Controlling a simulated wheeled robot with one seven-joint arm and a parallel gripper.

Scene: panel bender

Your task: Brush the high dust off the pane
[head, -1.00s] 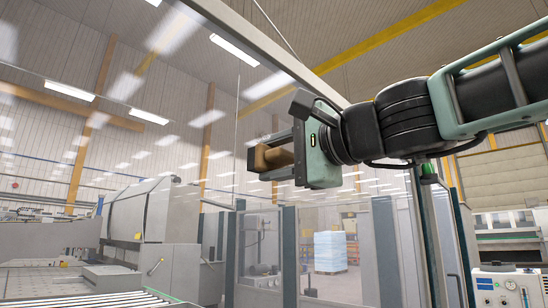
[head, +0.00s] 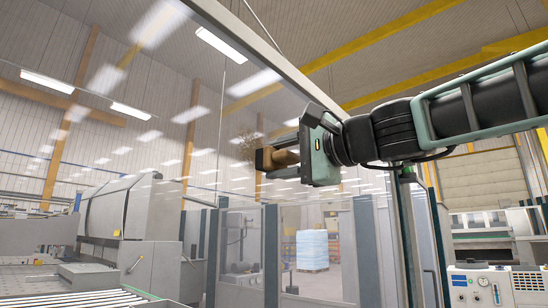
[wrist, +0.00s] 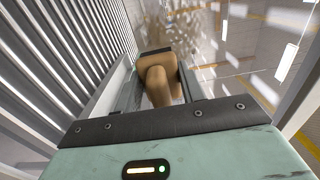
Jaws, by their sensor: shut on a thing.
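My gripper (head: 272,157) is shut on a tan, wooden-looking brush (head: 283,158), held up against the tall clear pane (head: 225,110). The brush also shows between the jaws in the wrist view (wrist: 158,82); its bristles cannot be made out. A patch of brown, speckled dust (head: 246,143) is on the pane, just above and left of the brush's front end in the head view. Faint specks of the dust also show past the brush in the wrist view (wrist: 205,35). I cannot tell whether the brush touches the pane.
A metal frame beam (head: 255,45) runs along the pane's top. A grey machine (head: 125,215) stands at lower left behind the pane. A post (head: 408,240) stands below my arm. A white control box (head: 482,288) is at lower right. Blue stacked goods (head: 312,248) stand far behind.

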